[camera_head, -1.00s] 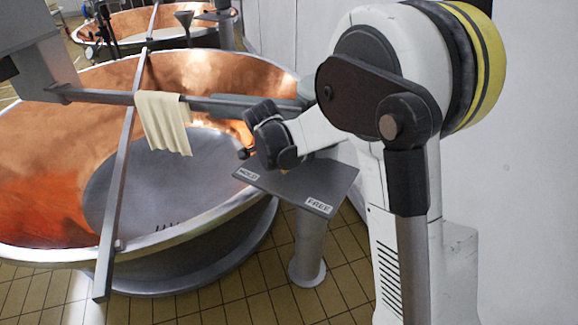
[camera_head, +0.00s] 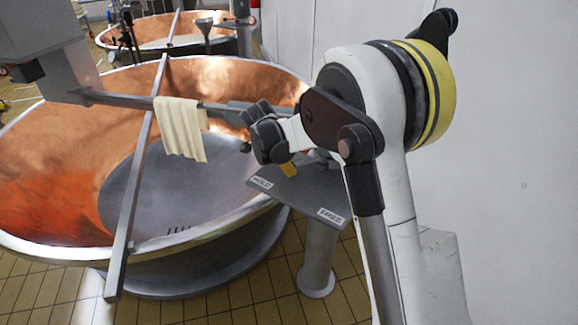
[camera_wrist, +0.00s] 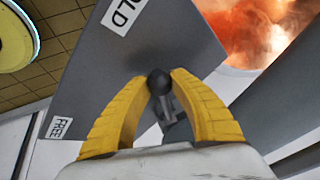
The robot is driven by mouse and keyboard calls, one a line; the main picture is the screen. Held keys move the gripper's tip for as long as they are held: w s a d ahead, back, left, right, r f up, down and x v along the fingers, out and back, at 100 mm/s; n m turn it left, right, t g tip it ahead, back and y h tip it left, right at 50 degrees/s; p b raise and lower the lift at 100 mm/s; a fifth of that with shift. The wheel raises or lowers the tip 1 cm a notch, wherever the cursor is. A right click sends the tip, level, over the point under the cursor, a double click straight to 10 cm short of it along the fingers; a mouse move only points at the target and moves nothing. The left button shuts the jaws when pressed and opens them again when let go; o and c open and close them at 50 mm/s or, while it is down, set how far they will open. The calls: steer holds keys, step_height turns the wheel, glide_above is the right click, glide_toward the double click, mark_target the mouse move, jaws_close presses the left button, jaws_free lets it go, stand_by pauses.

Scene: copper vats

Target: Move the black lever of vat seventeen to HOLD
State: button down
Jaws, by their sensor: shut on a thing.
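The lever plate (camera_head: 300,192) is a grey slab on a post beside the near copper vat. It carries a HOLD label (camera_head: 262,183) at its left corner and a FREE label (camera_head: 331,216) at its near right corner. In the wrist view, the black lever (camera_wrist: 160,82) shows a round dark knob with its shaft partly hidden. My gripper (camera_wrist: 160,79) has its yellow fingers shut on either side of this knob. Both HOLD (camera_wrist: 124,14) and FREE (camera_wrist: 60,128) show beyond the fingers. In the head view, my gripper (camera_head: 289,170) is above the plate and hides the knob.
The near copper vat (camera_head: 60,130) fills the left, with a metal bar (camera_head: 135,190) across it. A pale cloth (camera_head: 182,130) hangs on a horizontal beam over the vat. Another copper vat (camera_head: 150,30) stands behind. A white wall (camera_head: 490,110) is at the right, tiled floor below.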

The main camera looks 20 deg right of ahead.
steer(key=c, duration=1.1)
jaws_free()
steer(key=shift+w, duration=0.15)
steer(key=v, duration=1.2)
steer(key=shift+a, duration=0.1)
